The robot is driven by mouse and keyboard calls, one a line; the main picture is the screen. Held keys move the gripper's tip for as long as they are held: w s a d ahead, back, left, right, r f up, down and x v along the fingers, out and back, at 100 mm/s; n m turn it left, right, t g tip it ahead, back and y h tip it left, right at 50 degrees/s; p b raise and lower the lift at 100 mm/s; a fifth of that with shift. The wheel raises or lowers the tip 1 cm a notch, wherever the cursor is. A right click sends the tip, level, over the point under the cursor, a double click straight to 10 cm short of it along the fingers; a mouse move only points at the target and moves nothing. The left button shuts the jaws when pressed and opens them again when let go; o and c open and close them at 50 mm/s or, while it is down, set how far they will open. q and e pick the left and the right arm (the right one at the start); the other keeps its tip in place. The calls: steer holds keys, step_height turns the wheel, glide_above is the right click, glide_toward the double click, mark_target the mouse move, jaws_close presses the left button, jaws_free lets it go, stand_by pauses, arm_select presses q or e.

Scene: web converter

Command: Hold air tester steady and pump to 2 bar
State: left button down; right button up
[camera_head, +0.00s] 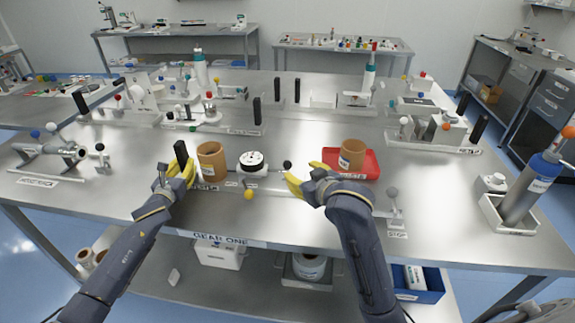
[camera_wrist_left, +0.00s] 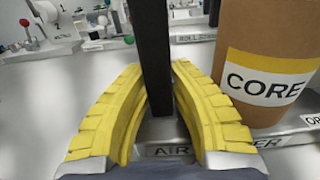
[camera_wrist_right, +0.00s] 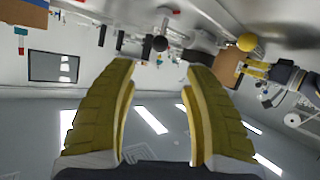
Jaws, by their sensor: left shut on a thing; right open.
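The air tester stands near the front middle of the table, with a round black-and-white gauge (camera_head: 252,160). A black upright post (camera_head: 181,150) rises at its left end. In the left wrist view the post (camera_wrist_left: 154,60) stands between yellow fingers, above a base label reading "AIR" (camera_wrist_left: 170,150). My left gripper (camera_head: 180,172) is shut on this post. A black ball knob (camera_head: 287,165) is right of the gauge, and a yellow ball (camera_head: 248,194) is in front. My right gripper (camera_head: 303,181) is open and empty beside the black knob, which also shows beyond its fingertips (camera_wrist_right: 159,44). The gauge reading is too small to read.
A brown core (camera_head: 211,152) stands close to the left gripper. Another brown core (camera_head: 352,152) sits on a red tray (camera_head: 370,164) behind the right gripper. A grey ball lever (camera_head: 392,193) stands to the right. A blue-grey cylinder (camera_head: 525,190) stands at the right end.

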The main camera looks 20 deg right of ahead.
mark_target(289, 165)
steer(key=shift+x, duration=6)
jaws_close()
